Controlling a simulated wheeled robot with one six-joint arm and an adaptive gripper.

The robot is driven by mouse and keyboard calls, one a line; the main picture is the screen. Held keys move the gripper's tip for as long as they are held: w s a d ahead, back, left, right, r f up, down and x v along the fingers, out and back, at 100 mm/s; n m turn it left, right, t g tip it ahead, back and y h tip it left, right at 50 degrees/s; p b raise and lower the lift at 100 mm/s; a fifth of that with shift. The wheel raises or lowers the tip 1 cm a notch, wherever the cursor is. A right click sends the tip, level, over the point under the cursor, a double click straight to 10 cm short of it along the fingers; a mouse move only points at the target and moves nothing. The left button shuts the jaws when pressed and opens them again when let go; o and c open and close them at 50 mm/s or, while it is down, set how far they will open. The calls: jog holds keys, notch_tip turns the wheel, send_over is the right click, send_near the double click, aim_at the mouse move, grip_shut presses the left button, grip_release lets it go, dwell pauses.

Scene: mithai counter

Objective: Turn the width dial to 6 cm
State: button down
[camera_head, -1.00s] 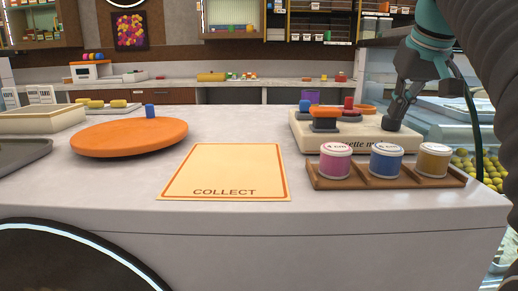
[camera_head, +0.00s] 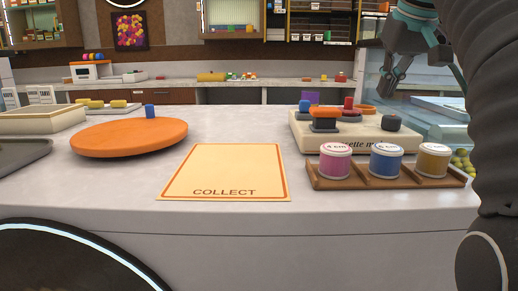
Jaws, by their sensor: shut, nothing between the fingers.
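A cream machine (camera_head: 372,143) with partly hidden lettering on its front stands at the right of the counter. A dark grey knob (camera_head: 391,122) sits on its right end; I cannot tell whether this is the width dial or read any setting on it. An orange-topped part (camera_head: 325,113) on a dark base and a red knob (camera_head: 348,103) are farther left on the machine. My gripper (camera_head: 388,92) is shut and empty, in the air above the dark knob and apart from it.
A wooden rack (camera_head: 390,182) in front of the machine holds pink (camera_head: 336,161), blue (camera_head: 386,161) and gold (camera_head: 433,161) spools; "4 cm" seems to show on the pink one. A collect mat (camera_head: 226,168) and an orange round board (camera_head: 128,138) lie to the left.

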aim_at(391, 123)
jog(key=f+m+h+b, duration=0.1)
jog(key=f+m, duration=0.1)
jog(key=d+f+m+h+b, duration=0.1)
jog(key=f+m, duration=0.1)
jog(key=d+f+m+b, duration=0.1)
jog(key=f+m+b, duration=0.1)
jog(key=shift+s+m+g+h, duration=0.25)
jog(key=shift+m+g+h, duration=0.05)
jog(key=shift+h, duration=0.1)
dwell(0.5)
jog(key=shift+w+r, duration=0.1)
jog(key=shift+w, duration=0.1)
dwell(0.7)
